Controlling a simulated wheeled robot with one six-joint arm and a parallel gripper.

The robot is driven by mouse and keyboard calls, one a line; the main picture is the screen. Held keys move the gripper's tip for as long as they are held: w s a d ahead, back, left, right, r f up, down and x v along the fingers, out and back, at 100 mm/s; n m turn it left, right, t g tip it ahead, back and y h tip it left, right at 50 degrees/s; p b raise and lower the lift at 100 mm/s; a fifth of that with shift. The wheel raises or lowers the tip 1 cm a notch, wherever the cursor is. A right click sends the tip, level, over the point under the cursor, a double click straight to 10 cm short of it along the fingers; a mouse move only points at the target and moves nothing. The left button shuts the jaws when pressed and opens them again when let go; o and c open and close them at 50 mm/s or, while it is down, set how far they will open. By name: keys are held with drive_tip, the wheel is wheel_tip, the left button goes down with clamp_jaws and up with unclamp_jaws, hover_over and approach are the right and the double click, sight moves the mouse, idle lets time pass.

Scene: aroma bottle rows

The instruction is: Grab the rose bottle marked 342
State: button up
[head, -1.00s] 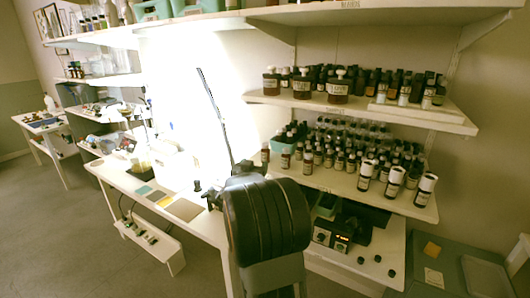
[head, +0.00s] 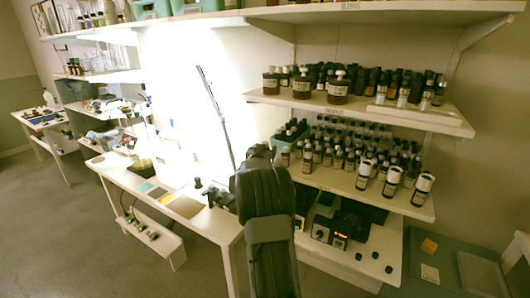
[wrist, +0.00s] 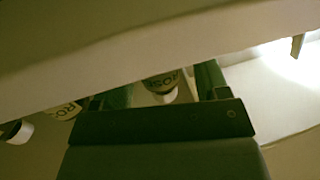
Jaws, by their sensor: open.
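The gripper is open, and I cannot tell how far the bottle is from the fingers. A pale board edge hides part of it. A second bottle with a similar label (wrist: 65,111) is left of the fingers, partly cut off. No number 342 is legible on either. In the head view my arm hides the gripper beside the middle shelf (head: 330,181), which carries rows of dark bottles (head: 350,155).
The upper shelf (head: 400,115) holds larger brown bottles (head: 337,88). Larger white-capped bottles (head: 392,181) stand at the middle shelf's front right. A teal bin (head: 289,135) is at its left end. Devices with knobs (head: 330,232) sit on the lower shelf.

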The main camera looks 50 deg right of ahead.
drive_tip(key=shift+w+d, duration=0.15)
drive_tip(key=shift+d, duration=0.2)
drive_tip(key=c, duration=1)
